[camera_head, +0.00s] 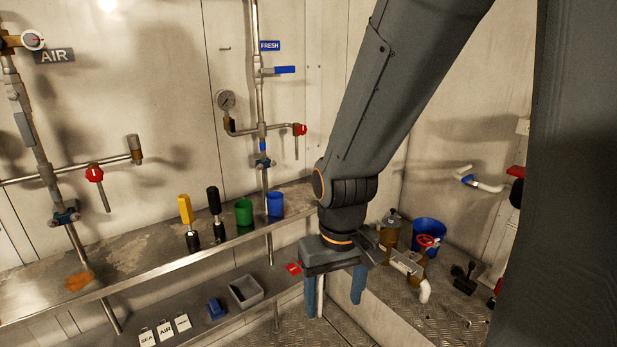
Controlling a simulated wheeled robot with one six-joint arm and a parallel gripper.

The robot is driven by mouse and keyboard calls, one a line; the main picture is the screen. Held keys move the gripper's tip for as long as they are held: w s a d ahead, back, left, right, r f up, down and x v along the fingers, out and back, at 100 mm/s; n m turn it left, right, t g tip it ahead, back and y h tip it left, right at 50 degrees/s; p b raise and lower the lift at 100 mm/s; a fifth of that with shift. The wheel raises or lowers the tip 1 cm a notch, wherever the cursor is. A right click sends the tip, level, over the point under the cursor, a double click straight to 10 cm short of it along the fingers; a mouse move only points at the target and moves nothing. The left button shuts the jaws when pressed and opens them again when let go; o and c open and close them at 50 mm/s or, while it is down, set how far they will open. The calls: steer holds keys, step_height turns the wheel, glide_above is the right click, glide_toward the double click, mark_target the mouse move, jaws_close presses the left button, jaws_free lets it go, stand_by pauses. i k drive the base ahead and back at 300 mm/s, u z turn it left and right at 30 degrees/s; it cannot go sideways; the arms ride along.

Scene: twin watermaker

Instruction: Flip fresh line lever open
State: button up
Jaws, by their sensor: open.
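The fresh line pipe (258,105) runs vertically on the back wall, beside the blue FRESH sign (270,46). Just below the sign, a blue lever (285,69) sticks out to the right, about level and crosswise to the pipe. My gripper (334,305) hangs at the lower middle, pointing down, with its two blue fingers apart and nothing seen between them. It is well below and to the right of the lever, not touching it.
A gauge (226,100) and a red-handled valve (299,129) branch off the same pipe lower down. The metal shelf (130,255) carries yellow and black handled tools, a green cup (243,212) and a blue cup (275,204). A blue bucket (428,232) stands at right.

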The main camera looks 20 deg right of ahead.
mark_target(287, 68)
steer(key=k, duration=0.65)
steer(key=z, duration=0.55)
steer(key=i, duration=0.95)
steer(key=u, duration=0.5)
steer(key=i, duration=0.55)
steer(key=u, duration=0.55)
